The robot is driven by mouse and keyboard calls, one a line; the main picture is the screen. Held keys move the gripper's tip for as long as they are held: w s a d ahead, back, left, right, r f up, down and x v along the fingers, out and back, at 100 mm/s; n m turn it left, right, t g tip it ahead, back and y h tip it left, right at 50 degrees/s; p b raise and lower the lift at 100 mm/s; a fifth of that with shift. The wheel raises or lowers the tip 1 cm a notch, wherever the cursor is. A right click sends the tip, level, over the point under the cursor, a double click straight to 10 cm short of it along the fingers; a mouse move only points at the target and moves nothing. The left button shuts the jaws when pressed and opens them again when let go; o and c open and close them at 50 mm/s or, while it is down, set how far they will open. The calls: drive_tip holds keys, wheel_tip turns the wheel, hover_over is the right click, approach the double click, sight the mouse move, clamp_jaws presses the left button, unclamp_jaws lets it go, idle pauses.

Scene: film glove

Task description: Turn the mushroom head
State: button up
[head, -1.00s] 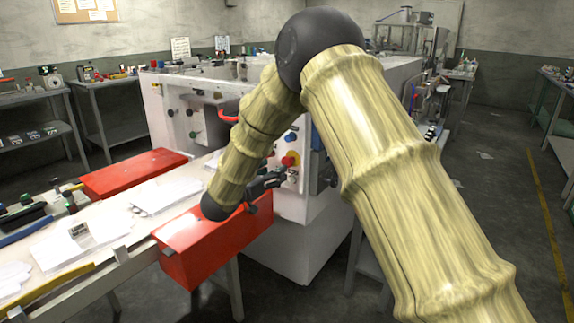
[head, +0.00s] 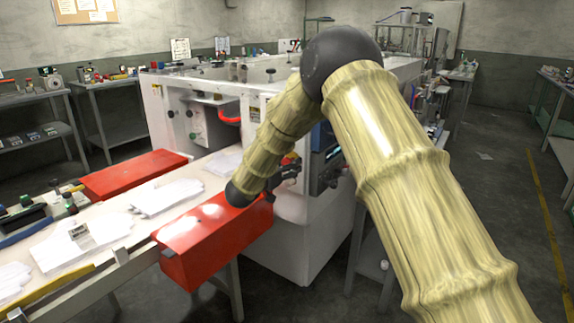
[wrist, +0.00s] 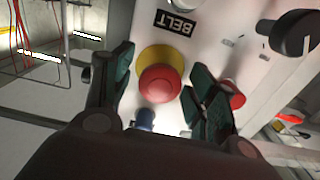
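The mushroom head (wrist: 160,86) is a round red knob on a yellow collar, set in the white machine panel below a black BELT label (wrist: 176,22) in the wrist view. My gripper (wrist: 160,72) is open, with one dark green-padded finger to the left of the knob and one to the right. It holds nothing, and I see no clear contact with the knob. In the head view my gripper (head: 287,172) is at the machine's front panel, and my arm and gripper hide most of the knob.
A smaller red button (wrist: 231,93) sits close by the right finger. A blue part (wrist: 146,118) shows below the knob, and a black rotary knob (wrist: 294,34) is at upper right. A red box (head: 215,240) on the conveyor's near side lies under my forearm.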

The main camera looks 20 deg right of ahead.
drive_tip(key=c, duration=0.9)
